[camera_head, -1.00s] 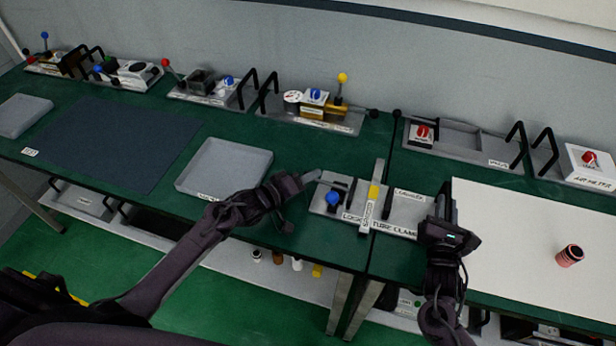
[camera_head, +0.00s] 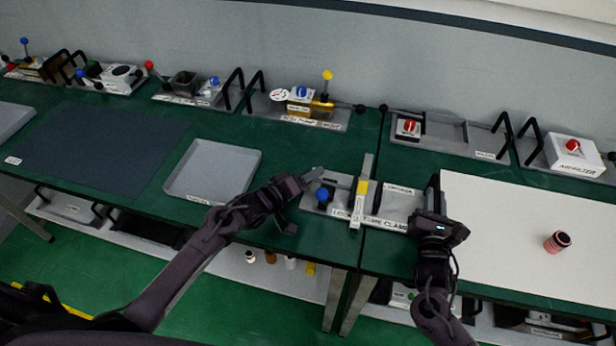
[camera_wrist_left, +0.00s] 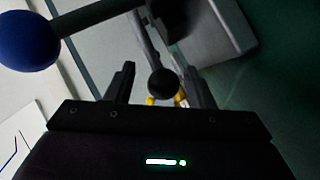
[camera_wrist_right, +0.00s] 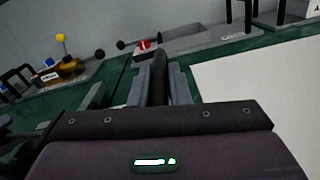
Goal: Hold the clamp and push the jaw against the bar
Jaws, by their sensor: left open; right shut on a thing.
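The tube clamp (camera_head: 396,203) is a grey labelled plate near the bench's front edge, with a blue ball knob (camera_head: 322,194). A pale grey bar (camera_head: 356,212) with a yellow patch (camera_head: 362,187) crosses it. My left gripper (camera_head: 316,177) is open at the clamp's left end, close to the blue knob. In the left wrist view a black ball (camera_wrist_left: 163,82) shows between its fingers, and the blue ball (camera_wrist_left: 28,40) is off to the side. My right gripper (camera_head: 434,200) is shut on the clamp's black handle (camera_wrist_right: 160,78) at the right end. Contact between jaw and bar cannot be told.
A grey tray (camera_head: 212,170) and a dark mat (camera_head: 98,145) lie to the left. A white board (camera_head: 520,215) with a red cylinder (camera_head: 557,242) lies to the right. Several fixtures with knobs and black handles line the wall, including a yellow-knobbed one (camera_head: 318,108).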

